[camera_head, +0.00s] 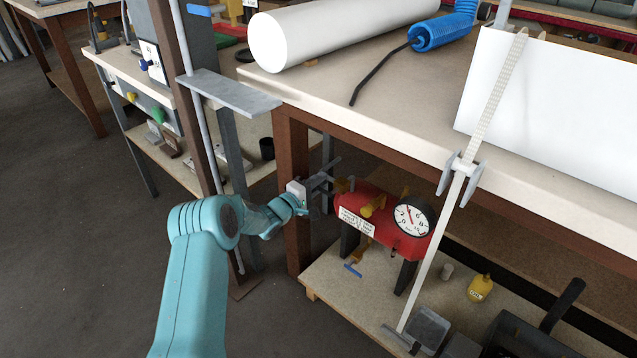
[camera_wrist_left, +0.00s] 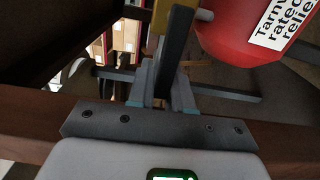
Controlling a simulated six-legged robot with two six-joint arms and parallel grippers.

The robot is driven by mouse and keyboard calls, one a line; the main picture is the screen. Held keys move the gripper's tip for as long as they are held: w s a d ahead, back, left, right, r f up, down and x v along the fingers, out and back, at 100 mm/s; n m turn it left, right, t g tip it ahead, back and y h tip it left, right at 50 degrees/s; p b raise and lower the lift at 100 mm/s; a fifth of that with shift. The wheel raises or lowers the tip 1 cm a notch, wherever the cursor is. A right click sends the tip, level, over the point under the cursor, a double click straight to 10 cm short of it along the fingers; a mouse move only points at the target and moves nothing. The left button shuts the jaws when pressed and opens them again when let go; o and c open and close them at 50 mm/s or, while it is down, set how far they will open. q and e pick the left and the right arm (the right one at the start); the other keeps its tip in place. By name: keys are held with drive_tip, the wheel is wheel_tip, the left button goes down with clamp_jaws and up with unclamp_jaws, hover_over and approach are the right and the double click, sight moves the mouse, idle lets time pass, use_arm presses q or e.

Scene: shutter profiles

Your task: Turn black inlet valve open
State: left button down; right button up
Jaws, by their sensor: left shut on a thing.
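The red tank (camera_head: 384,212) with a label and a round gauge (camera_head: 413,216) stands on the lower shelf. At its left end is a yellowish fitting (camera_head: 344,185), where my left gripper (camera_head: 322,184) reaches in from the left. In the left wrist view the left gripper's fingers (camera_wrist_left: 163,95) are shut on a dark bar, the black inlet valve's handle (camera_wrist_left: 177,50), next to a yellow part (camera_wrist_left: 158,20). The red tank (camera_wrist_left: 240,45) shows at the upper right there. The fingertips are small and partly merged with the dark handle in the head view. My right gripper is not in view.
The bench top (camera_head: 390,105) overhangs the tank, and a brown bench leg (camera_head: 292,190) stands close beside my left gripper. A blue-handled valve (camera_head: 354,268) hangs below the tank. A long pale bar (camera_head: 450,215) stands to the right of the gauge. The floor at left is clear.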

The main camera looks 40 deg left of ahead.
use_arm(q)
drive_tip(key=shift+f, duration=0.1)
drive_tip(key=c, duration=1.1)
unclamp_jaws()
drive_tip(key=shift+s, duration=0.1)
drive_tip(key=shift+s+a+p, duration=0.2)
drive_tip(key=shift+s+p, duration=0.55)
drive_tip(key=shift+s, duration=1.95)
drive_tip(key=shift+s+a+p, duration=0.2)
drive_tip(key=shift+s+p, duration=0.5)
drive_tip(key=shift+s, duration=2)
drive_tip(key=shift+s+a+p, duration=0.2)
drive_tip(key=shift+s+p, duration=0.55)
drive_tip(key=shift+s, duration=1.95)
